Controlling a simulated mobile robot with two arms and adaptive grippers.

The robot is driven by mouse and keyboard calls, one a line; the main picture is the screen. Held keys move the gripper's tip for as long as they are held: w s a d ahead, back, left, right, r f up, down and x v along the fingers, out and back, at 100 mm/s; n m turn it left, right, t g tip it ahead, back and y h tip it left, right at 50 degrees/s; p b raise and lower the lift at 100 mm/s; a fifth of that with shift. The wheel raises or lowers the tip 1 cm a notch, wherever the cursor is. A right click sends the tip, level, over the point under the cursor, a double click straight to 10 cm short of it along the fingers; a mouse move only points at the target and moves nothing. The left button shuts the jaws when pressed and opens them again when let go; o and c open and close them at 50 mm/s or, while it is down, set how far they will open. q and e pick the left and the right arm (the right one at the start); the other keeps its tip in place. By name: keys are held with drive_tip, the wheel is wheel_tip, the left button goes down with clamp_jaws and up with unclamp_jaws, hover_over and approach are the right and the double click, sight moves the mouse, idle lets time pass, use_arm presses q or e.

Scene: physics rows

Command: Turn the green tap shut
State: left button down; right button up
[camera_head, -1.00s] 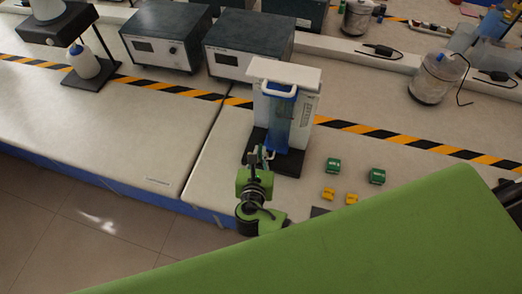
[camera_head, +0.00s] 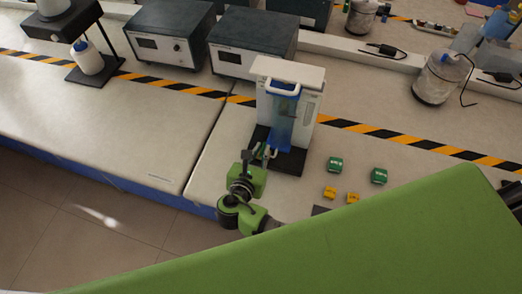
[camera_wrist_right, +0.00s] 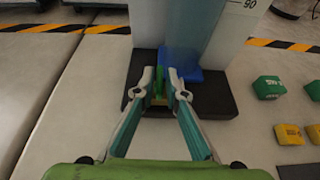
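The green tap (camera_wrist_right: 158,79) shows as a small green upright piece low on the front of the dispenser, by its blue part. In the right wrist view my right gripper (camera_wrist_right: 160,82) has one finger on each side of the tap. The fingers are apart, with a gap to the right of the green piece. I cannot tell whether the left finger touches it. In the head view my right gripper (camera_head: 259,154) is at the foot of the white dispenser (camera_head: 305,100) with its blue container (camera_head: 282,125); the tap is too small to make out there. My left gripper is not in view.
The dispenser stands on a black base (camera_head: 290,162). Green blocks (camera_head: 335,164) and yellow blocks (camera_head: 329,193) lie to its right on the white bench. Dark instrument boxes (camera_head: 250,42) stand behind. The bench left of the dispenser is mostly clear.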

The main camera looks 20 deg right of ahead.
idle(0.3)
drive_tip(key=v, duration=1.2)
